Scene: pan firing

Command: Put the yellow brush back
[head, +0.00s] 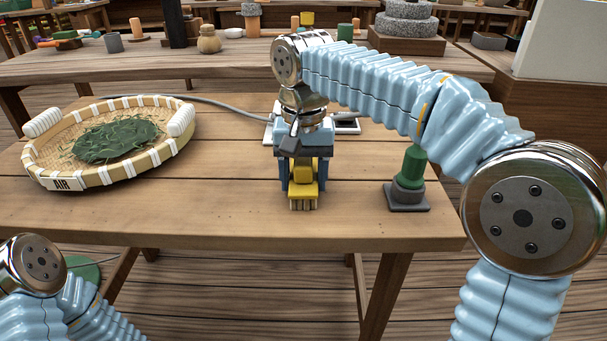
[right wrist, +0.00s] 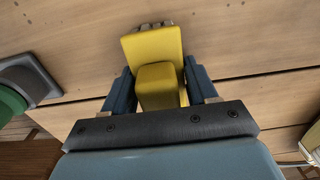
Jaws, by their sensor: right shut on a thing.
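The yellow brush (head: 303,186) is at the middle of the table, with pale bristles at its lower end. In the right wrist view the brush (right wrist: 155,62) sits between the two blue fingers. My right gripper (head: 303,176) is shut on it from above. The bristles look close to the tabletop, but I cannot tell if they touch. The left gripper is not in the head view; only part of my left arm shows at the lower left.
A woven basket (head: 36,165) with green leaves and an "AIR" label stands at the left of the table (head: 230,215). A green-topped tool on a grey base (head: 408,190) stands at the right. A pale device (head: 346,126) lies behind my gripper. The front middle is clear.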

